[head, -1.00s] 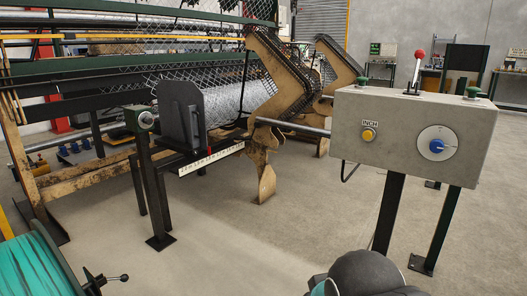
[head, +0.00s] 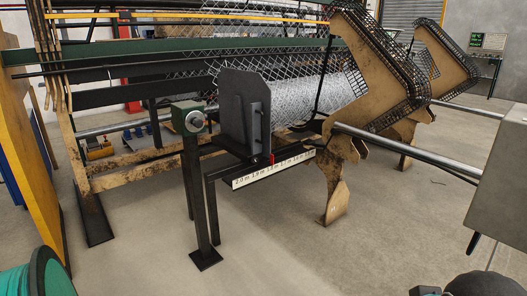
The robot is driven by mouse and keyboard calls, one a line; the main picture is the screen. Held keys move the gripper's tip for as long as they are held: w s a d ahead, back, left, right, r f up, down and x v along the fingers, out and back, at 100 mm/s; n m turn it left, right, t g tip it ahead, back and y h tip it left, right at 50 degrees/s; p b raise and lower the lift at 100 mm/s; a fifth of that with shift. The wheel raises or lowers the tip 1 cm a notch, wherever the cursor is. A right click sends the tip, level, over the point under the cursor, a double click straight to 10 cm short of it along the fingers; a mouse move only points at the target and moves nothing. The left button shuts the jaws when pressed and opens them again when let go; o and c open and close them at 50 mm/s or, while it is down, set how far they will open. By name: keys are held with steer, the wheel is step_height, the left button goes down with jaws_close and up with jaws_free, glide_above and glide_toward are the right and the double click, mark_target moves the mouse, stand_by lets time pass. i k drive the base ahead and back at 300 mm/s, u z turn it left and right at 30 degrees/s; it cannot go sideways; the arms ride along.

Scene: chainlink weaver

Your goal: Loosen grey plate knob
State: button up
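The dark grey plate (head: 232,105) stands upright on a short rail in the middle of the head view, with a bracket (head: 257,125) on its right side. A small red pointer (head: 271,160) sits at the bracket's foot, above a white scale strip (head: 270,173) with numbers. I cannot clearly make out a knob on the plate; it may be hidden or too small. A round silver end (head: 195,121) shows on the green-topped post left of the plate. My gripper is not in view; only dark rounded parts of my arm show at the bottom right.
A tan machine frame (head: 345,150) with wire mesh stands right of the plate. A grey control box (head: 502,190) is at the right edge. A yellow panel (head: 35,150) and a green reel (head: 42,275) are at the left. Bare floor lies in front.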

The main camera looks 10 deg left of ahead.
mark_target(255, 160)
steer(key=i, duration=1.75)
steer(key=u, duration=1.6)
